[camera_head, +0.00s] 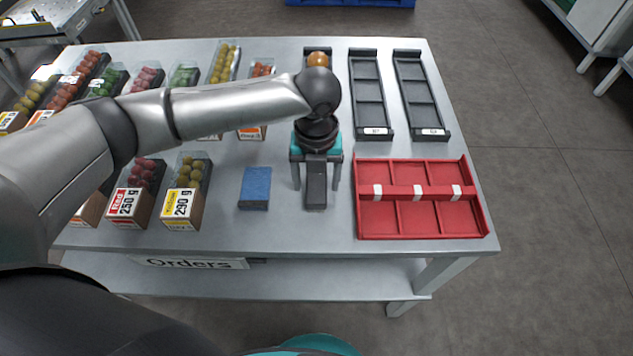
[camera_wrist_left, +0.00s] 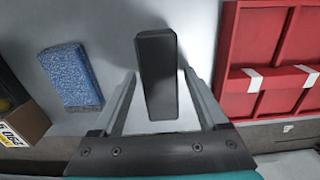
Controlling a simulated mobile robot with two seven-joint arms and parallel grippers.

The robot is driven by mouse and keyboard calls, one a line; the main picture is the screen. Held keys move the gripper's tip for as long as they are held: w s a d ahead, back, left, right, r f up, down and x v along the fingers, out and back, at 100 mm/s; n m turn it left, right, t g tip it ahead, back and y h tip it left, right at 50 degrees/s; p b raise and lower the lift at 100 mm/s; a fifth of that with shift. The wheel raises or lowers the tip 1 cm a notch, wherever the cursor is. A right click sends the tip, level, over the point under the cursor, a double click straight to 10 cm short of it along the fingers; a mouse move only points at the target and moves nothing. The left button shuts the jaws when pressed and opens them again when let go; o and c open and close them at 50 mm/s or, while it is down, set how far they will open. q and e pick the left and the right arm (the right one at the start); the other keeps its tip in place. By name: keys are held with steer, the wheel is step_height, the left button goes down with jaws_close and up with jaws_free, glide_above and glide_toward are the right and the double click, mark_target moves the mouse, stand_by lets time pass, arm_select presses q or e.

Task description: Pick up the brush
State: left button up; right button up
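A dark grey, narrow oblong block, which looks like the brush (camera_head: 316,185), lies on the metal table. It also shows in the left wrist view (camera_wrist_left: 157,75). My left gripper (camera_head: 316,182) points down over it. Its two fingers stand apart on either side of the block, with gaps visible on both sides in the left wrist view (camera_wrist_left: 163,90). The gripper is open and holds nothing. The block's far end is hidden under the gripper in the head view, and any bristles are hidden. My right gripper is not in view.
A blue sponge-like block (camera_head: 255,187) lies left of the brush. A red divided tray (camera_head: 407,238) lies to the right. Black narrow trays (camera_head: 369,91) stand behind it. Labelled tomato packs (camera_head: 182,205) fill the left side. The table's front strip is clear.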

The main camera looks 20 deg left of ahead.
mark_target(317, 178)
arm_select(q)
jaws_close()
stand_by(0.4)
step_height(317, 178, up, 20)
steer(key=p, duration=0.5)
